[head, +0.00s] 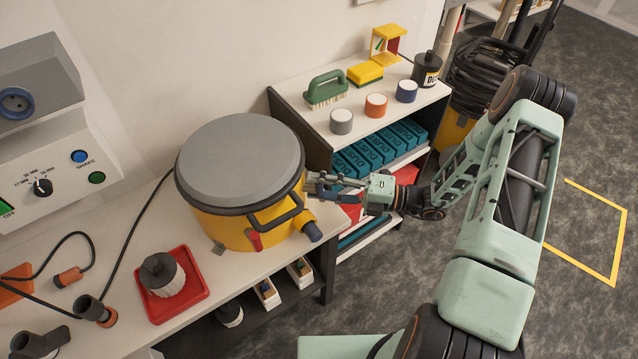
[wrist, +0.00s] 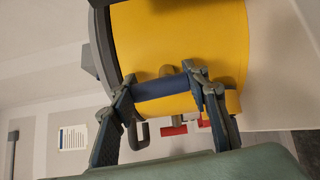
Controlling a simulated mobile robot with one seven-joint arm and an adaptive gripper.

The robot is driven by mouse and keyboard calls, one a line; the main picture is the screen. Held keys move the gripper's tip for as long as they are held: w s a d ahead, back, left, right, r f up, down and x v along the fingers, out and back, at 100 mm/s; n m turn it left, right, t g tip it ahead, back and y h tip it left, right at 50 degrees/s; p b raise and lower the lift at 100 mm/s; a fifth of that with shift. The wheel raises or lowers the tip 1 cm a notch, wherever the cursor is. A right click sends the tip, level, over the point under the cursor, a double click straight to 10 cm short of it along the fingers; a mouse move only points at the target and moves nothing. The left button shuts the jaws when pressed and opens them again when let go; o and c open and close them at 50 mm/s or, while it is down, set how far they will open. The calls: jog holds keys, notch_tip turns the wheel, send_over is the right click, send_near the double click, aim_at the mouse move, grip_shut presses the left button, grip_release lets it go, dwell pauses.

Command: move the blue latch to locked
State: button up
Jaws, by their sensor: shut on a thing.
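The yellow drum (head: 222,228) with a grey lid (head: 240,160) stands on the bench. My gripper (head: 312,186) is at the drum's right side, just below the lid rim. In the wrist view, the blue latch (wrist: 160,88) lies as a bar across the yellow wall (wrist: 185,35). My two fingers are closed on its ends, one on each side. In the head view the latch is hidden behind my gripper, and I cannot tell its locked or unlocked position.
A black handle (head: 281,222), a red latch (head: 254,240) and a grey-blue port (head: 312,232) sit on the drum's front, close to my gripper. A shelf (head: 296,117) with bottles and blue boxes stands just behind. A red tray (head: 205,292) is on the bench.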

jog(key=shift+m, duration=0.6)
jog(key=o, duration=1.2)
jog(key=shift+d, duration=0.15)
jog(key=d, duration=0.3)
jog(key=s+d, duration=0.1)
jog(key=d, duration=0.3)
jog(key=s+d, duration=0.1)
jog(key=d, duration=0.3)
jog(key=shift+s+d, duration=0.1)
jog(key=shift+d, duration=0.15)
